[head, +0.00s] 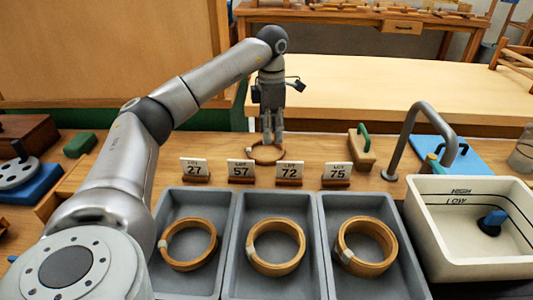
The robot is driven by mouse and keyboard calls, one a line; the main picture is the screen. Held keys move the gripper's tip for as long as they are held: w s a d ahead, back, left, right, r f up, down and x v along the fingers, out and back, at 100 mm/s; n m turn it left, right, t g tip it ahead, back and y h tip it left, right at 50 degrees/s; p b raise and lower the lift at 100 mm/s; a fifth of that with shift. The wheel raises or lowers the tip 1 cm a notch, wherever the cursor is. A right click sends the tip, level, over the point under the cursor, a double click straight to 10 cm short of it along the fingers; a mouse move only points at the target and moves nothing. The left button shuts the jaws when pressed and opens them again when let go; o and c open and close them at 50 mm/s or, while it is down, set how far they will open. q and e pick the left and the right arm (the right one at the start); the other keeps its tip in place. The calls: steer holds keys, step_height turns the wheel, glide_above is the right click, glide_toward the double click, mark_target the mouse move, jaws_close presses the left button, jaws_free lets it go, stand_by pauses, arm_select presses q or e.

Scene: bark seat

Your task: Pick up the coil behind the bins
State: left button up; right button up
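A brown coil (266,159) lies on the wooden bench behind the bins and the number cards. My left gripper (272,143) comes down from above, fingers pointing down, with its tips at the coil. The two fingers look close together. I cannot tell whether they touch the coil or grip its band. Three grey bins hold one coil each: left coil (188,245), middle coil (276,247), right coil (366,247). My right gripper is not in view.
Cards 27 (194,169), 57 (241,171), 72 (289,172) and 75 (337,173) stand between the bins and the coil. A green-handled wooden block (361,151), a grey tap (403,135) and a white basin (480,270) are on the right.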

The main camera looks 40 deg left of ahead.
mark_target(268, 160)
arm_select(q)
step_height(268, 160, down, 4)
steer(key=shift+s+d+r, duration=0.1)
steer(key=shift+s+r, duration=0.05)
steer(key=shift+r, duration=0.05)
steer(key=shift+s+a+f+b, duration=0.1)
steer(key=shift+f+b, duration=0.25)
steer(key=shift+f, duration=1.05)
steer(key=shift+s+a+f+b, duration=0.1)
steer(key=shift+f+b, duration=0.2)
steer(key=shift+f, duration=1.05)
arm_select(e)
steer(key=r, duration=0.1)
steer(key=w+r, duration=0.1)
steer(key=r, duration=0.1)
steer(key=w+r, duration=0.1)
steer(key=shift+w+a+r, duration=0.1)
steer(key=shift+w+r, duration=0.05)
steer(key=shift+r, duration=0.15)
arm_select(q)
steer(key=shift+c, duration=0.4)
jaws_close()
